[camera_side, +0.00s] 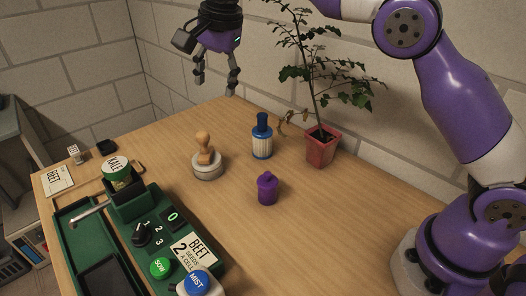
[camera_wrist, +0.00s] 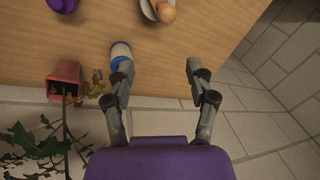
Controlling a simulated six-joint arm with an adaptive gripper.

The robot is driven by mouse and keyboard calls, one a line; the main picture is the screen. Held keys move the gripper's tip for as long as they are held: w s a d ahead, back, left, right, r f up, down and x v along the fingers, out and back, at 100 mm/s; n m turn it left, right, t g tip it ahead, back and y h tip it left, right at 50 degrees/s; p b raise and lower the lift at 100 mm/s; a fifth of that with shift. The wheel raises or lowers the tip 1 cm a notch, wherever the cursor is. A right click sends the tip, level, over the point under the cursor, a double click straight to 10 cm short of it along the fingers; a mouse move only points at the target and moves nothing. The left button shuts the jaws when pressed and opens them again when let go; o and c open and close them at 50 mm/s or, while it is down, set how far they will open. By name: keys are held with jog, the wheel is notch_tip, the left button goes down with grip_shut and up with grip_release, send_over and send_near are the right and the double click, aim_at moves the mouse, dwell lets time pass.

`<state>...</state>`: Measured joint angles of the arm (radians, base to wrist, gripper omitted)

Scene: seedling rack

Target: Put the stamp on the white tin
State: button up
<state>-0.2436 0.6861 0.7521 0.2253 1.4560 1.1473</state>
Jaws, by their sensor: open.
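The stamp (camera_side: 204,148), with a light wooden knob handle, stands upright in the side view. It appears to rest on top of the round white tin (camera_side: 207,171), roughly centred. Both show partly at the top edge of the wrist view, the stamp's wooden knob (camera_wrist: 165,12) over the tin's pale rim (camera_wrist: 147,9). My gripper (camera_side: 216,84) is open and empty, high above the back edge of the table, apart from the stamp. In the wrist view its fingers (camera_wrist: 158,68) are spread with nothing between them.
A blue-topped ribbed white object (camera_side: 262,140), a purple jar (camera_side: 268,188) and a potted plant (camera_side: 320,150) stand right of the tin. A green seeding machine (camera_side: 150,215) with buttons fills the front left. Bare table (camera_side: 330,215) lies at front right; brick walls stand behind.

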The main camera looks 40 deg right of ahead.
jog(key=s+d+r+n+t, duration=0.1)
jog(key=s+d+r+n, duration=0.1)
jog(key=s+d+n, duration=0.3)
jog(key=s+d+r+n+t, duration=0.1)
jog(key=s+d+r+n, duration=0.1)
jog(key=s, duration=0.6)
jog(key=s+d+f+n, duration=0.2)
jog(key=s+f+n, duration=0.4)
jog(key=s, duration=0.5)
jog(key=shift+s+d+f+t, duration=0.2)
jog(key=shift+f+t, duration=0.2)
jog(key=shift+f, duration=0.45)
